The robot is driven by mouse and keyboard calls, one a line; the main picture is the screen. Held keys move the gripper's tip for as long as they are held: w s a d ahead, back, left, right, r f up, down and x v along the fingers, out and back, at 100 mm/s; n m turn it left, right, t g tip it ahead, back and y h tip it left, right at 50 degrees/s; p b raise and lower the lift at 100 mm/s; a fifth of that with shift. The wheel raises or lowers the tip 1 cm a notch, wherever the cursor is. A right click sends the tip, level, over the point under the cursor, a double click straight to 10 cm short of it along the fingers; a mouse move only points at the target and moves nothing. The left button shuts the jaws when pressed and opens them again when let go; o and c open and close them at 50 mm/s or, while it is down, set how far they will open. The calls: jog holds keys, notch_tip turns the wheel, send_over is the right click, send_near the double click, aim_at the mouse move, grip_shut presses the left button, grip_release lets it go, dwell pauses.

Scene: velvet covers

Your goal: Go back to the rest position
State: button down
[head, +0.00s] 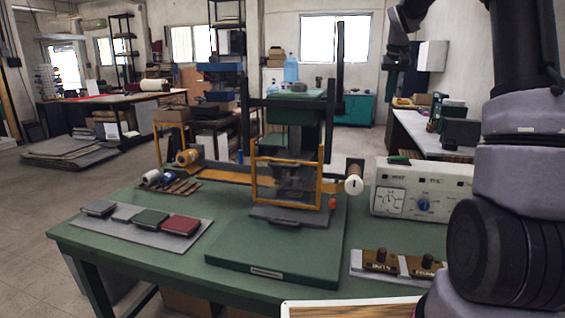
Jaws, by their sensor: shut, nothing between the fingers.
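My gripper (391,88) hangs high at the upper right in the head view, pointing down, small and dark against the window and wall. It is shut and empty, well above the table and apart from everything on it. My arm fills the right edge and passes out of the top of the picture. A press (292,110) with an orange guard frame (258,185) stands in the middle of the green table (225,285). Several small covers, including a green one (149,219) and a red one (181,225), lie on a grey mat (130,233) at the left.
A control box (395,203) with a blue knob stands right of the press. Two brass stamps with dark knobs (380,257) lie on a plate at the front right. Rolls (187,157) lie at the back left. My arm hides part of the table's right side.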

jog(key=s+a+r+t+y, duration=0.1)
jog(key=s+a+r, duration=0.3)
jog(key=s, duration=1)
jog(key=s+a+r+t, duration=0.2)
jog(key=s+a, duration=0.3)
jog(key=s, duration=0.8)
jog(key=s+a+f+m+t+y, duration=0.1)
jog(key=s+f, duration=0.3)
jog(key=s, duration=0.5)
jog(key=shift+s+a+f, duration=0.15)
jog(key=shift+s+a, duration=0.1)
jog(key=shift+a, duration=0.1)
